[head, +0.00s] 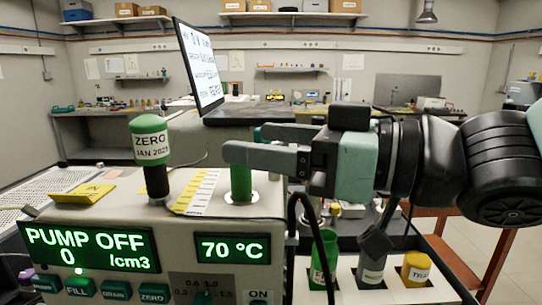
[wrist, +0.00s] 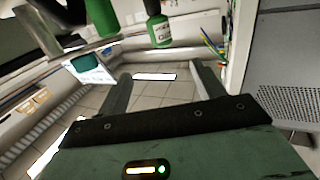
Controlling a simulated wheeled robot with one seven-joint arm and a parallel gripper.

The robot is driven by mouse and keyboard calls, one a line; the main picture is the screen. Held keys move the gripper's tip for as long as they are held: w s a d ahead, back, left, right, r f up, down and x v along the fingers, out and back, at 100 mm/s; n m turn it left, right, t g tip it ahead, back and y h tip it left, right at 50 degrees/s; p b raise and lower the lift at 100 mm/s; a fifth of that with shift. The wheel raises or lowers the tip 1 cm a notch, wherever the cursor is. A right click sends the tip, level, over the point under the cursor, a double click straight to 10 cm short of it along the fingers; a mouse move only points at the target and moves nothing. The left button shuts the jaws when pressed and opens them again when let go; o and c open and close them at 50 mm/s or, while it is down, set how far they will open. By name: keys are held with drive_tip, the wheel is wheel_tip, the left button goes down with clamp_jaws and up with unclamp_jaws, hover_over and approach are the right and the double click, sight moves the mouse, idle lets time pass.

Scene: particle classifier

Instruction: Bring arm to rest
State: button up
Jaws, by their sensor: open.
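My gripper (head: 246,141) reaches in from the right in the head view, its fingers pointing left above the pump machine (head: 120,215). Its two fingers stand apart, and the wrist view shows only floor between them (wrist: 160,72). In the head view, the near finger covers the top of an upright green cylinder (head: 241,184) on the machine. I cannot tell whether they touch. A green-capped container marked ZERO (head: 151,142) stands on the machine, left of the fingertips. My arm stretches out sideways to the right edge.
A tilted monitor (head: 199,70) stands behind the gripper. Below the arm, a white rack holds a green tube (head: 324,258), a grey one (head: 374,258) and a yellow one (head: 416,268). A black cable hangs near the machine's right side. Benches and shelves line the far walls.

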idle(0.3)
drive_tip(key=w+d+f+m+t+h, duration=0.3)
drive_tip(key=w+d+f+m+h, duration=0.4)
drive_tip(key=w+d+f+h, duration=0.45)
drive_tip(key=s+d+f+m+g+h, duration=0.2)
drive_tip(key=s+d+f+m+g, duration=0.15)
drive_tip(key=d+f, duration=0.5)
drive_tip(key=s+d+f+m+g+h, duration=0.2)
drive_tip(key=s+d+f+g+h, duration=0.15)
drive_tip(key=d+f, duration=0.5)
drive_tip(key=s+a+r+n+g+p, duration=0.2)
drive_tip(key=s+a+r+n, duration=0.1)
drive_tip(key=s+a, duration=0.4)
drive_tip(key=s+a+r+n+g+y+p, duration=0.1)
drive_tip(key=s+a+r+n+p, duration=0.2)
drive_tip(key=s+a+r, duration=0.3)
drive_tip(key=s+a+n, duration=0.1)
drive_tip(key=a, duration=0.2)
drive_tip(key=shift+a+g+p, duration=0.15)
drive_tip(key=shift+g+p, duration=0.15)
drive_tip(key=shift+g, duration=0.1)
drive_tip(key=shift+w, duration=0.1)
